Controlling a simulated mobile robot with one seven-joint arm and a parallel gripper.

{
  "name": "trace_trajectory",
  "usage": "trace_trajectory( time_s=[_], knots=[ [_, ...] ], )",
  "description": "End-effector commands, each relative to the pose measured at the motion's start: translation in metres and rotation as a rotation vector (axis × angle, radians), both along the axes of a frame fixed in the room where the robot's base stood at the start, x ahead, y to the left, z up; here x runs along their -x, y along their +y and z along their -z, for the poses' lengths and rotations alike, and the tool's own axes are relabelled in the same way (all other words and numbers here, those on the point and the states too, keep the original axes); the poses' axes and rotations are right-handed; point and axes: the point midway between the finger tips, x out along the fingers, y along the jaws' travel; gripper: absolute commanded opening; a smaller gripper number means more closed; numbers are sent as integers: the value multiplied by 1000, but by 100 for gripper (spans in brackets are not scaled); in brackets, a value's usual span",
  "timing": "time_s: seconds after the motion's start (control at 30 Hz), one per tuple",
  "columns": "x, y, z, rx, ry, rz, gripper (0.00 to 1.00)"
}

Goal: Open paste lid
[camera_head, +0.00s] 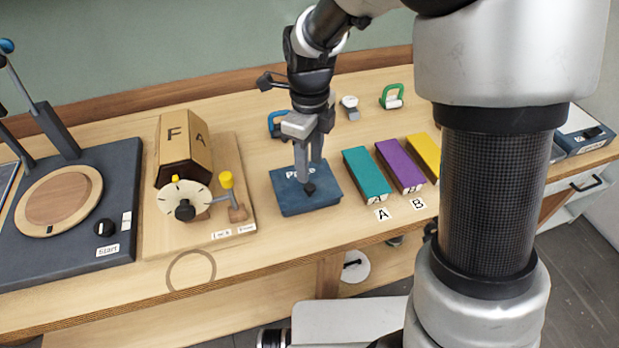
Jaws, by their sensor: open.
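The paste box (288,200) is a low dark blue box on the workbench. Its lid appears shut, with a partly hidden white label on top and a small dark knob (310,188) near the middle. My gripper (309,182) points down over the lid, with its fingertips at the knob. The jaws are open; whether the fingers touch the knob cannot be told. My gripper hides part of the lid and label.
Teal (366,175), purple (399,165) and yellow (424,155) blocks lie close right of the box. A wooden dial device (185,155) stands left, beside a dark turntable station (80,215). Clamp-like items, one green (392,97), sit behind. Bare bench lies in front.

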Motion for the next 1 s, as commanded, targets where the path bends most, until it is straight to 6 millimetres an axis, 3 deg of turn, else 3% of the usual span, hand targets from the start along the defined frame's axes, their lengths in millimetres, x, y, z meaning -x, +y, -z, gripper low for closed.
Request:
trace_trajectory(
  time_s=[0.1,0.3,0.73,0.77,1.0],
  knots=[
    [1,0,26,1,4,0,40],
    [1,0,55,0,2,0,40],
    [0,0,66,0,-1,-1,40],
    [0,0,66,0,-1,-1,38],
    [0,0,65,0,-1,-1,0]
  ],
)
